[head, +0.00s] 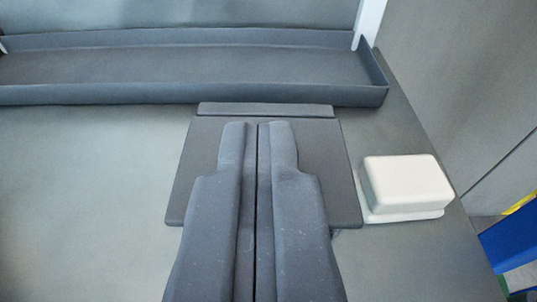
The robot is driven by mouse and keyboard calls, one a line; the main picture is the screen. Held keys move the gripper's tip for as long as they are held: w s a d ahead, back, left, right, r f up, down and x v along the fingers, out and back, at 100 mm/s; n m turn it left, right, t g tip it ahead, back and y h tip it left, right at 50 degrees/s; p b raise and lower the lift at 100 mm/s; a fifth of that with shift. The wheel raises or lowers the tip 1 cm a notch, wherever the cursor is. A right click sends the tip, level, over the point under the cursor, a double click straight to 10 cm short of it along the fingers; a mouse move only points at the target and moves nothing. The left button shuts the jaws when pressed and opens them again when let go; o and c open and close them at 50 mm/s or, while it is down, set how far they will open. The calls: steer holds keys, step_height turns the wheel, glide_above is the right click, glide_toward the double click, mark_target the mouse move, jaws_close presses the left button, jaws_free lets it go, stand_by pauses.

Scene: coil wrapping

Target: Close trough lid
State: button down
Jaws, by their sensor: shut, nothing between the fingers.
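A long, shallow dark-grey trough (200,95) runs across the back of the table, and its inside is open to view and looks empty. A grey-blue panel (180,12) with a white edge strip (369,22) at its right rises behind the trough. It may be the lid standing open, but its top is cut off by the frame. My gripper (257,127) is shut and empty, with its two dark fingers side by side. Its tips point toward the trough and appear in front of its near wall, over a dark plate. I cannot tell their height.
A dark flat plate (340,170) with a raised back strip (265,110) lies under my fingers. A white block (405,185) stands right of it. The light tabletop (90,190) is clear at left. Blue and yellow things (510,240) show beyond the right edge.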

steer(key=shift+s+d+f+g+h, duration=0.1)
steer(key=shift+d+f+g+h, duration=0.05)
steer(key=shift+f, duration=0.55)
steer(key=shift+s+d+f+g+h, duration=0.1)
steer(key=shift+d+f+g+h, duration=0.05)
steer(key=shift+f, duration=0.5)
steer(key=shift+w+d+f, duration=0.1)
steer(key=shift+f, duration=0.05)
steer(key=shift+s+a+r+p, duration=0.6)
steer(key=shift+s+r, duration=0.75)
steer(key=shift+r, duration=1.45)
steer(key=s+f, duration=0.2)
steer(key=s, duration=0.4)
steer(key=shift+s+d+f, duration=0.25)
steer(key=shift+s+f, duration=0.1)
steer(key=shift+r+p, duration=0.1)
steer(key=shift+p, duration=0.25)
